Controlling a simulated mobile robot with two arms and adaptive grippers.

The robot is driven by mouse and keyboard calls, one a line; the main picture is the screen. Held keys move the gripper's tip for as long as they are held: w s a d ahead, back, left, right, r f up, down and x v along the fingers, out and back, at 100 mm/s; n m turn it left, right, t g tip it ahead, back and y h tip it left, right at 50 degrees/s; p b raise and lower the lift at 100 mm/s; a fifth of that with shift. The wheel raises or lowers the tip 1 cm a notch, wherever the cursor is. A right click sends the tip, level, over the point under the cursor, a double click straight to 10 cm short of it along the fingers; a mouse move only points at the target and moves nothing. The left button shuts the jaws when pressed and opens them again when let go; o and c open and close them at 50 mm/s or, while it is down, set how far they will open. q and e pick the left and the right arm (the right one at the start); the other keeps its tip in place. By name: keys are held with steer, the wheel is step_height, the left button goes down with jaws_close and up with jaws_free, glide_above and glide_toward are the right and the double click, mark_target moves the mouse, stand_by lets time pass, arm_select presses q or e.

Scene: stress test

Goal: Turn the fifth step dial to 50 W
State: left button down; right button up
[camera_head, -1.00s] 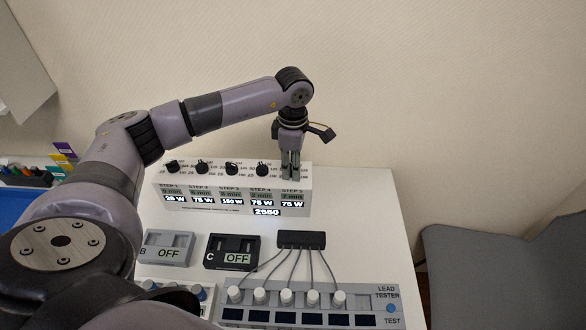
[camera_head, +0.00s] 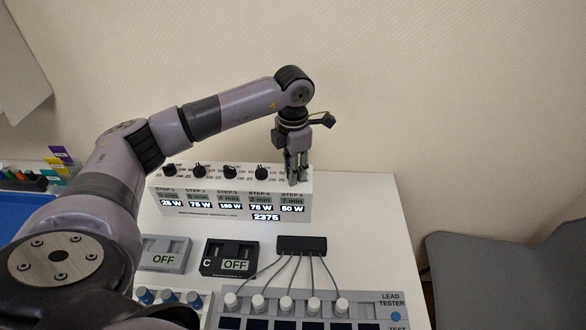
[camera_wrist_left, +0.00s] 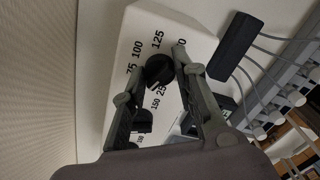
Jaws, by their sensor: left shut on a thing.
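The white step box (camera_head: 165,199) stands at the back of the table with a row of black dials on its top. Its step 5 display (camera_head: 292,209) reads 50 W, and the lower display (camera_head: 266,217) reads 2375. My left gripper (camera_head: 297,178) points down over the fifth dial at the box's right end and hides it in the head view. In the left wrist view the black fifth dial (camera_wrist_left: 158,71) sits between the two fingers, which are shut on it. A neighbouring dial shows partly behind a finger. My right gripper is not in view.
In front of the box lie a grey unit, a black unit C (camera_head: 229,257) reading OFF, and a black connector block (camera_head: 301,245) with cables to the lead tester (camera_head: 391,299). A grey chair (camera_head: 500,265) stands at right. The table right of the box is clear.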

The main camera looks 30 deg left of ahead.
arm_select(q)
steer(key=shift+r, duration=0.1)
stand_by(0.4)
steer(key=c, duration=1.3)
jaws_free()
step_height(320, 180, up, 12)
steer(key=shift+f, duration=0.1)
